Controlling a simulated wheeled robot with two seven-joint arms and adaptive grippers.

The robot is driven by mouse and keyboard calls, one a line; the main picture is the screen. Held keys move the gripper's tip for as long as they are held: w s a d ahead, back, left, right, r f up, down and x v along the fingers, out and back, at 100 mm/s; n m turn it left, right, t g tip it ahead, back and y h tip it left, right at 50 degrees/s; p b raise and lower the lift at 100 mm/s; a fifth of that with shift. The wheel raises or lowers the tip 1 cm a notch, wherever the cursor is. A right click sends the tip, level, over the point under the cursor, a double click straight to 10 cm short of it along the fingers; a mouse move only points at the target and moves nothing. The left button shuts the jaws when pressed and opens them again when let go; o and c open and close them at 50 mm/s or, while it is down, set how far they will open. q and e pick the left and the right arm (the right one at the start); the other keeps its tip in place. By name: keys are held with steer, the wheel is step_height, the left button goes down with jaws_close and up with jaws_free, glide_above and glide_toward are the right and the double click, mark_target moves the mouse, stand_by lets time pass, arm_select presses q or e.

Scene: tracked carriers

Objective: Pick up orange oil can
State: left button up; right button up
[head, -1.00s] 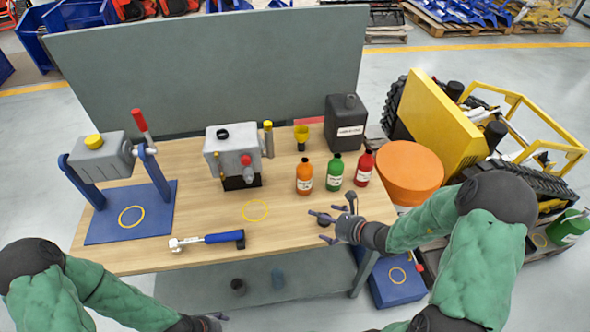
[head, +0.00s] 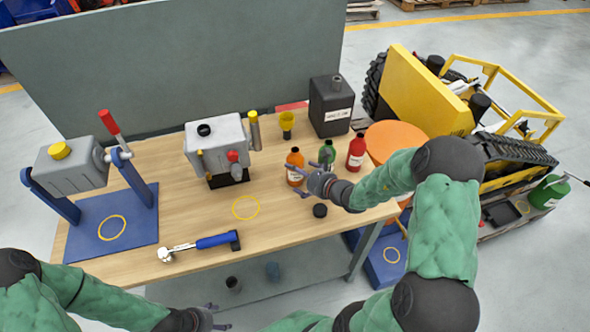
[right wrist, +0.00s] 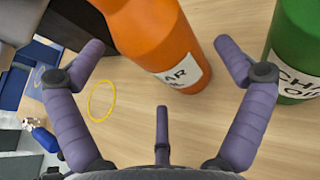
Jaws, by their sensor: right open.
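The orange oil can (head: 294,165) is a bottle with a black cap and a white label, standing upright on the wooden table. It also shows large in the right wrist view (right wrist: 150,30), ahead of my fingers. My right gripper (head: 306,181) is open just in front of it, to its right in the head view, and partly covers the bottle's edge. In the right wrist view its fingers (right wrist: 163,72) are spread and hold nothing. My left gripper (head: 214,318) is low at the front, below the table edge; its finger state is unclear.
A green bottle (head: 327,153) and a red bottle (head: 356,152) stand close to the right of the orange one. A black cap-like disc (head: 320,210) lies near the gripper.

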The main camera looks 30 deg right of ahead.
steer(key=b+x, duration=0.1)
steer(key=x, duration=0.2)
steer(key=shift+w+a+f, duration=0.1)
steer(key=shift+w+f, duration=0.1)
steer(key=shift+w, duration=0.15)
steer(key=shift+r, duration=0.1)
steer(key=c, duration=1.3)
steer(key=shift+c, duration=0.2)
